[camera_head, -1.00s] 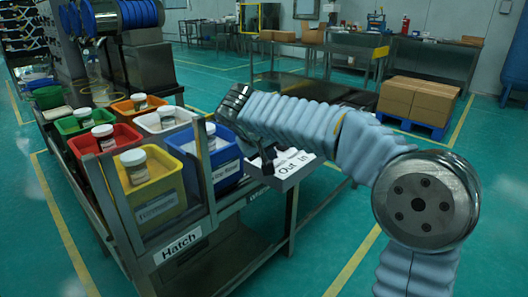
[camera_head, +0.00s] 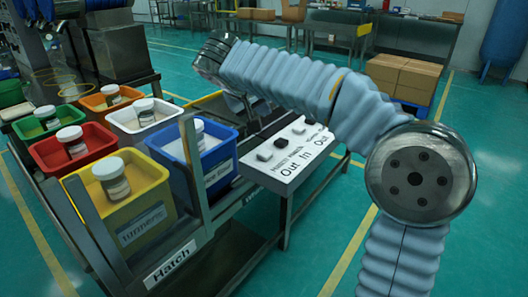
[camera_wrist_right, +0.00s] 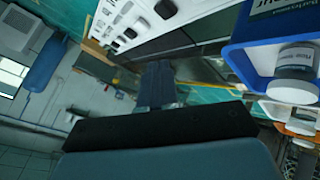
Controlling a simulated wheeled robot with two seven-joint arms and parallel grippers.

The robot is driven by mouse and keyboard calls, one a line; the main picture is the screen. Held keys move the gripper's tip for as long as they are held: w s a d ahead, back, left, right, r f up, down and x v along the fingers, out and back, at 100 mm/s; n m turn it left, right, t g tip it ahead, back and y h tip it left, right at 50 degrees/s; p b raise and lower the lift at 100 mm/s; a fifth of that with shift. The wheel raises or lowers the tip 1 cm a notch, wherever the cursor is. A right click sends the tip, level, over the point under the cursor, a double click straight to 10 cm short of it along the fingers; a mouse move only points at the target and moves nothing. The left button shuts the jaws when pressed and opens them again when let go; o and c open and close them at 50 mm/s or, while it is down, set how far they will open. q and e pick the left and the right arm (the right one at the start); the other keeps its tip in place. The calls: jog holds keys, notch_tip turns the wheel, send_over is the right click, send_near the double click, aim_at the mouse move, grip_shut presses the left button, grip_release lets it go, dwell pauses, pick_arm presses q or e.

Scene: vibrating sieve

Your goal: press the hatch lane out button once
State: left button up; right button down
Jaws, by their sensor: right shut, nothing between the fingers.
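The white button panel (camera_head: 290,160) sits on the near right end of the hatch cart. Its printed labels include "Out", "In" and "Out", with a smaller line that seems to read "Hatch lane". A pale button (camera_head: 264,154) is above the left "Out", and a dark button (camera_head: 281,142) is above "In". My right gripper (camera_head: 243,106) is shut and empty, apart from the panel, near its far left side; the wrist partly hides it. In the right wrist view the shut fingers (camera_wrist_right: 160,84) point toward the panel's side, with the panel (camera_wrist_right: 180,14) above them. My left gripper is out of view.
Left of the panel, the cart (camera_head: 172,262) carries colored bins with lidded jars, including a blue bin (camera_head: 215,162) and a yellow bin (camera_head: 140,215). Upright metal posts stand beside them. Cardboard boxes (camera_head: 412,78) are farther back. Floor right of the cart is clear.

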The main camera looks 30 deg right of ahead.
jog(key=f, duration=0.1)
jog(key=b, duration=0.6)
send_over(263, 154)
notch_tip(263, 154, down, 7)
jog(key=shift+a+f, duration=0.1)
jog(key=shift+f, duration=0.3)
dwell(1.3)
jog(key=shift+f+b, duration=0.4)
jog(key=shift+b, duration=0.15)
